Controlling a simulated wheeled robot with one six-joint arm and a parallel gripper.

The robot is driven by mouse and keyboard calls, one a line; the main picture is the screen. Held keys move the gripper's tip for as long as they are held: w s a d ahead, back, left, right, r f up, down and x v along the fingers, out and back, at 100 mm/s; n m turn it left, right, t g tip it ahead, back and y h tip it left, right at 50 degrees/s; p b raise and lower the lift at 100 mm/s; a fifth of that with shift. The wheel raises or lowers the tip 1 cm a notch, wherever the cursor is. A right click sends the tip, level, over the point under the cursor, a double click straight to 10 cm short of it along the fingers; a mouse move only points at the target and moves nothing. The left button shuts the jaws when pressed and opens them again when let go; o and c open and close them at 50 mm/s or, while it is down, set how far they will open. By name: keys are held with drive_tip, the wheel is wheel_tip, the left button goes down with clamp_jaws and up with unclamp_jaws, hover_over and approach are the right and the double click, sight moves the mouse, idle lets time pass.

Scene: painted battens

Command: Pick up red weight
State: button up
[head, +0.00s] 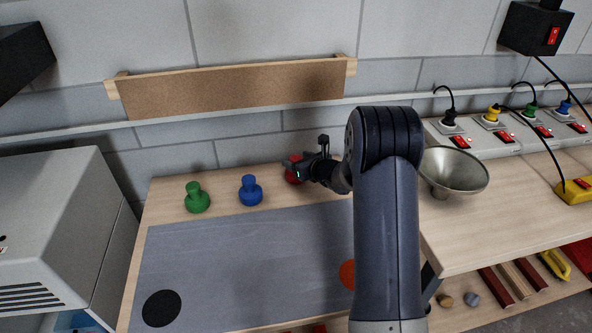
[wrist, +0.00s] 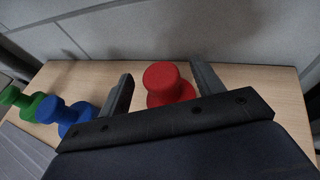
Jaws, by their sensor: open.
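The red weight (wrist: 168,84) stands upright on the wooden table, with a round knob on top. In the wrist view it sits between the two open fingers of my gripper (wrist: 161,88), with a gap on both sides. In the head view the red weight (head: 292,172) is mostly hidden behind my gripper (head: 295,169), which is at it from the right. I cannot tell how deep the fingers reach around it.
A blue weight (head: 250,190) and a green weight (head: 197,198) stand to the left. A grey mat (head: 240,262) with a black disc (head: 162,308) and an orange-red disc (head: 347,274) lies in front. A wall (head: 230,152) is close behind. A metal funnel (head: 455,172) stands right.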

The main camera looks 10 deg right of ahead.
drive_tip(key=shift+w+a+f, duration=0.25)
drive_tip(key=shift+w, duration=0.4)
clamp_jaws()
idle(0.4)
drive_tip(key=shift+r, duration=0.2)
